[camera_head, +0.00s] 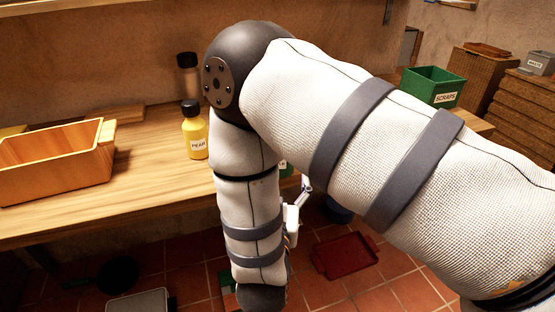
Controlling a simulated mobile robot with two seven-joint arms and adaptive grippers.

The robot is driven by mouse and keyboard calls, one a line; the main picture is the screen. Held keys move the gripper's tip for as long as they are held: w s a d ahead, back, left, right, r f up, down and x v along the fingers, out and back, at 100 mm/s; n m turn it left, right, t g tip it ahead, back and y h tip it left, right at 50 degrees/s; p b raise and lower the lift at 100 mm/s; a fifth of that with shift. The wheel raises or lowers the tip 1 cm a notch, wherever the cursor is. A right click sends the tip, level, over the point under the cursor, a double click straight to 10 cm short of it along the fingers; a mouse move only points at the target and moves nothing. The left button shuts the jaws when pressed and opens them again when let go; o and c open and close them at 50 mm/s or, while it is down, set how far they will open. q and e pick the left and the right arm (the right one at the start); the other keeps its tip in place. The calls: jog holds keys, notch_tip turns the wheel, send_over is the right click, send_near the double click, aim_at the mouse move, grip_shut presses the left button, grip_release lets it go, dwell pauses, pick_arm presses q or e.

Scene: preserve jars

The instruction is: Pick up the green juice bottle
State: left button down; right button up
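My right arm fills the middle and right of the head view and bends down in front of the counter. Part of my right gripper (305,185) shows behind the forearm, near the counter's front edge; its fingers are mostly hidden, so I cannot tell if it is open or holds anything. A sliver of a green thing with a pale label (284,166) shows just right of the forearm, near the gripper; it may be the green juice bottle, but most of it is hidden. My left gripper is not in view.
A yellow bottle labelled PEAR (195,138) stands on the wooden counter (140,185), left of my arm. A dark-capped jar (187,66) is behind it. A wooden crate (60,165) is left. A green SCRAPS bin (432,88) is back right. A red tray (345,256) lies on the floor.

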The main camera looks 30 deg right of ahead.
jog(key=x, duration=1.2)
jog(key=shift+w+f+b, duration=0.15)
jog(key=shift+f+b, duration=0.05)
jog(key=shift+b, duration=0.15)
jog(key=shift+a, duration=0.1)
jog(key=c, duration=1.6)
